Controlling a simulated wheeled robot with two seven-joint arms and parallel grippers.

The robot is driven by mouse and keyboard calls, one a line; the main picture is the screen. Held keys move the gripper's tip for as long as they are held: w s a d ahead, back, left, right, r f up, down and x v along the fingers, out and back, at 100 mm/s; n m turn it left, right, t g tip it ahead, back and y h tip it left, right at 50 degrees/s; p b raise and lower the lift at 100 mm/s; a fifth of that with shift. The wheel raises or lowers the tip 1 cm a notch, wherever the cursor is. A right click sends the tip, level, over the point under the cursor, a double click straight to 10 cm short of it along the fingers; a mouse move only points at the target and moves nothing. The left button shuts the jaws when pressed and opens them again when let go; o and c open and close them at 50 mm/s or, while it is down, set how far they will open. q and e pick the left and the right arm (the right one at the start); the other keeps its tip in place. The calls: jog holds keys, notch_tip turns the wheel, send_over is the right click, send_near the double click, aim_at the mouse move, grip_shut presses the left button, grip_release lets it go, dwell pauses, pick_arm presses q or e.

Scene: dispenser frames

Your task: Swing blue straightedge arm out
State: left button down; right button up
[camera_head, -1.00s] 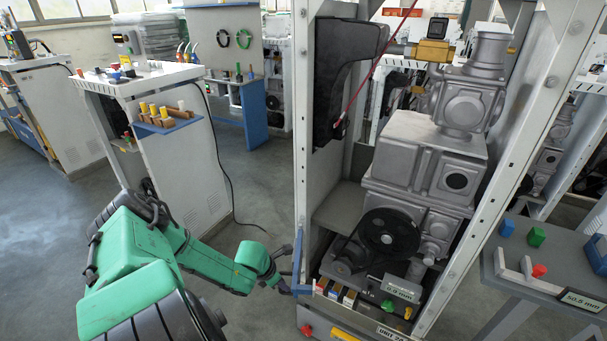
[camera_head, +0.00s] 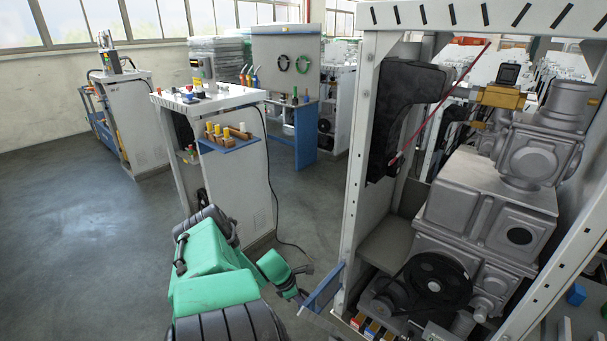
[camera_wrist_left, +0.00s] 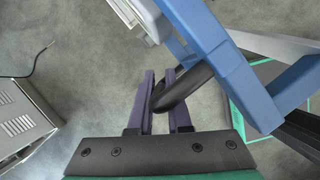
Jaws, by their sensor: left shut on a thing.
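The blue straightedge arm (camera_head: 322,289) sticks out to the left from the white dispenser frame's front post, near its bottom, in the head view. It crosses the upper right of the left wrist view (camera_wrist_left: 215,55). A black curved handle (camera_wrist_left: 196,84) comes off the blue arm. My left gripper (camera_wrist_left: 163,82) is shut on this handle, with the bar between its fingers. In the head view my left gripper (camera_head: 302,292) is small and dark at the arm's outer end. My right gripper is not in view.
The white frame (camera_head: 359,150) holds grey machinery (camera_head: 490,210) and a black pulley (camera_head: 437,287). A white cabinet (camera_head: 235,190) with a blue shelf stands behind my left arm, a black cable trailing from it. Open grey floor (camera_head: 90,240) lies at the left.

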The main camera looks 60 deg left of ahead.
pick_arm(q)
jog(key=shift+s, duration=0.1)
jog(key=c, duration=0.9)
grip_release()
jog(key=shift+o, duration=0.2)
jog(key=d+p+v, duration=0.1)
jog(key=p+v, duration=1.3)
jog(key=shift+s+a+r, duration=0.2)
jog(key=shift+a+r, duration=0.05)
jog(key=shift+a, duration=0.2)
